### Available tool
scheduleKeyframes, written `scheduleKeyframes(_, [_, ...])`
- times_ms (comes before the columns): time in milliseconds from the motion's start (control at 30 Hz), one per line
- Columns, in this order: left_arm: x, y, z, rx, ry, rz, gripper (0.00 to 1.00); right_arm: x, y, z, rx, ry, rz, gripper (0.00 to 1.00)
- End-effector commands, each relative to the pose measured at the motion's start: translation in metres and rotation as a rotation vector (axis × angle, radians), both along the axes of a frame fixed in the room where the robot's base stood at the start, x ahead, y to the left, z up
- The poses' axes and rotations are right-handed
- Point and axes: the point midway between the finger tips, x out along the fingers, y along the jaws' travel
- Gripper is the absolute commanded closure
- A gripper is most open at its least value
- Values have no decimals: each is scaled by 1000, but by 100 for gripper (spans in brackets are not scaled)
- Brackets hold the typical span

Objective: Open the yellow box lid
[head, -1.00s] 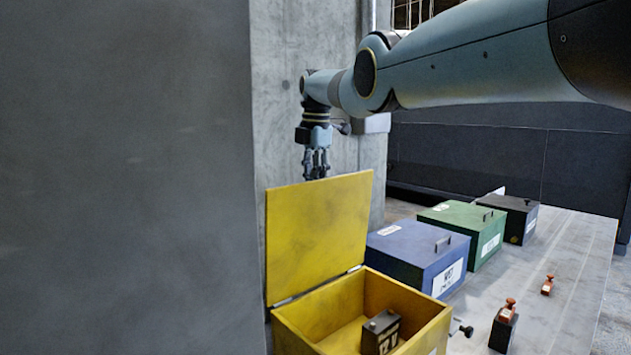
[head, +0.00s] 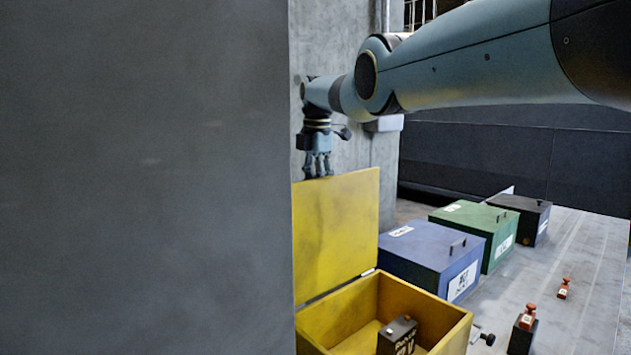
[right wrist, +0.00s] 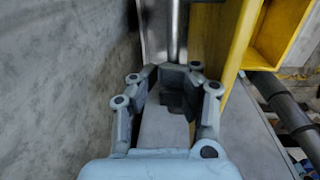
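The yellow box (head: 455,330) stands at the lower middle of the head view. Its lid (head: 338,235) stands raised, roughly upright, along the hinge on the box's left side. The open box holds a dark battery-like block (head: 397,336). My right gripper (head: 318,172) points down at the lid's top edge, on the far side; its tips are partly hidden, and I cannot tell whether they touch. In the right wrist view the gripper's fingers (right wrist: 168,78) show with no clear object between them; their gap is unclear. Yellow box parts (right wrist: 242,50) lie to their right. My left gripper is out of view.
Blue (head: 432,250), green (head: 477,225) and black (head: 525,212) lidded boxes stand in a row behind. Small red-topped items (head: 528,316) sit on the grey table (head: 580,270) at right. A large grey surface (head: 140,180) blocks the left; a concrete pillar (head: 345,60) stands behind the gripper.

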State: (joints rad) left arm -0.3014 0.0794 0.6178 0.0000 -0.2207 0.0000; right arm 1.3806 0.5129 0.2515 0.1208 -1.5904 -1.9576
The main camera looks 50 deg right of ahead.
Motion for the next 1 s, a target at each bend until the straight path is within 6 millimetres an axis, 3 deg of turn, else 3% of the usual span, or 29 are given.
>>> scheduleKeyframes(33, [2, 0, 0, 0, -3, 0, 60, -2, 3, -7, 6, 12, 2, 82])
scheduleKeyframes(167, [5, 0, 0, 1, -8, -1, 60, -3, 2, -6, 5, 13, 1, 66])
scheduleKeyframes(567, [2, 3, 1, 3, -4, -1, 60, -3, -1, 3, 1, 9, -1, 66])
scheduleKeyframes(1000, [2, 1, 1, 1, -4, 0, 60, -7, 3, 93, 1, 4, 1, 66])
